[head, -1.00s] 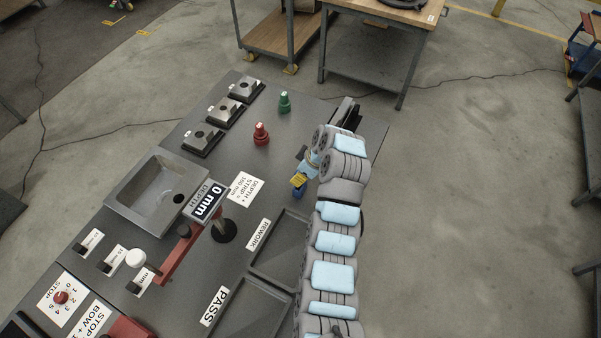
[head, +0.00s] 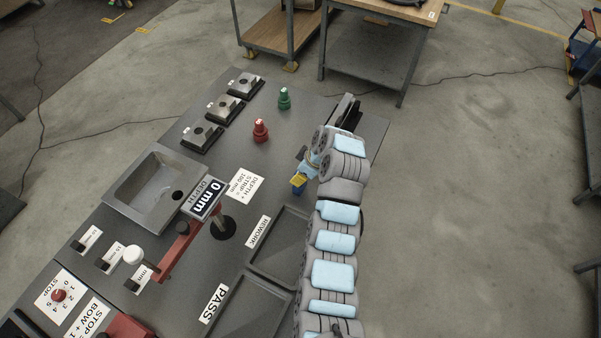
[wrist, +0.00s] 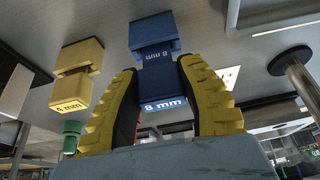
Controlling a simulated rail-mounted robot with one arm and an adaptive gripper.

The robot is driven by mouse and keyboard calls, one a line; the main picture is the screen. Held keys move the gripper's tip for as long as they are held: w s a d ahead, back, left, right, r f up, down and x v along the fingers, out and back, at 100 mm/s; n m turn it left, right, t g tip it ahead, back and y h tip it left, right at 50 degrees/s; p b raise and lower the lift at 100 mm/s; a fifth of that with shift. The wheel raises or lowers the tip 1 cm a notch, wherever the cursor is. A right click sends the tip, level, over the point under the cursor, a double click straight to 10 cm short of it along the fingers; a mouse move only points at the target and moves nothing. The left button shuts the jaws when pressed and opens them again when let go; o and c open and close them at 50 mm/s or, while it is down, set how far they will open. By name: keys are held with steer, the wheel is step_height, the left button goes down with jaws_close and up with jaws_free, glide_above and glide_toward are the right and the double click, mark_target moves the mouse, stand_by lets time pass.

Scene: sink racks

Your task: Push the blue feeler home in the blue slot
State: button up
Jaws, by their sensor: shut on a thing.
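In the wrist view, which looks upside down with the bench surface at the top, my gripper (wrist: 160,115) has its two yellow ribbed fingers on either side of the blue feeler (wrist: 158,75). The feeler's block carries "8 mm" markings. It is in line with a blue block (wrist: 150,30) against the bench, apparently the blue slot. A narrower dark blue part shows between them; how deep the feeler sits I cannot tell. In the head view, small blue and yellow shapes (head: 298,184) show beside my wrist, too small to separate.
A yellow 4 mm piece (wrist: 72,88) stands close left of my gripper in the wrist view. A green knob (head: 284,98) and a red knob (head: 261,131) stand on the bench. The REWORK tray (head: 281,243), depth gauge (head: 205,198) and sink (head: 150,180) are nearby.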

steer(key=shift+f+b, duration=0.5)
steer(key=shift+f, duration=0.4)
steer(key=o, duration=1.1)
steer(key=shift+o, duration=0.2)
steer(key=shift+v, duration=2.7)
steer(key=shift+s+r, duration=0.1)
steer(key=shift+v, duration=0.9)
steer(key=shift+d, duration=0.1)
